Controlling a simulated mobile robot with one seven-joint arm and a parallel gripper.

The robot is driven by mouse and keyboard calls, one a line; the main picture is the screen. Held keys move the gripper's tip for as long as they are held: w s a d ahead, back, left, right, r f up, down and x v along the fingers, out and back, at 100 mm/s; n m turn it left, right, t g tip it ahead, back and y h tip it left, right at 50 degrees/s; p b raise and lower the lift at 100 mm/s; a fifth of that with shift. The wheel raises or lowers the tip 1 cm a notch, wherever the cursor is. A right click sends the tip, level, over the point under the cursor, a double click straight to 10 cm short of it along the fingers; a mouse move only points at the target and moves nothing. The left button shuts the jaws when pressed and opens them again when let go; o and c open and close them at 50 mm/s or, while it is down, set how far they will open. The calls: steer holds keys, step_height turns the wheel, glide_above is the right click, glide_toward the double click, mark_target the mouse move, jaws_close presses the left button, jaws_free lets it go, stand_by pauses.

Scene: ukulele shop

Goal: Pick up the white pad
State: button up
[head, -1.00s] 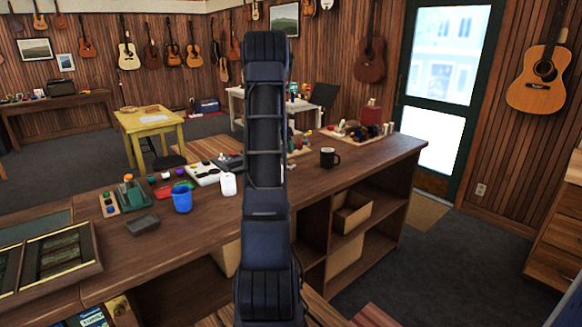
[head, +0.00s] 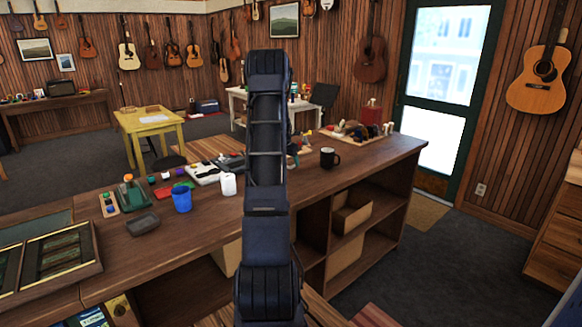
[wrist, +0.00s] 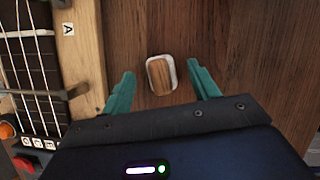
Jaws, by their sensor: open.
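The white pad (wrist: 174,72) lies on the dark wooden counter in the wrist view, a small rounded white piece with a brown wood-like block on its upper face. My gripper (wrist: 160,74) is open, with one green finger to the left of the pad and one to the right. Both fingers look apart from it, and nothing is held. How high the fingertips are above the counter is hard to tell. In the head view my arm hides the gripper and the pad.
A stringed fretboard (wrist: 35,70) on a light wooden board lies left of the pad. In the head view, a white bottle (head: 228,185), a blue cup (head: 182,199) and a black mug (head: 329,157) stand on the counter (head: 300,188). Bare counter lies right of the pad.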

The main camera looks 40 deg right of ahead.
steer(key=shift+d+f, duration=0.25)
steer(key=shift+f, duration=0.4)
steer(key=c, duration=1.1)
steer(key=shift+o, duration=0.2)
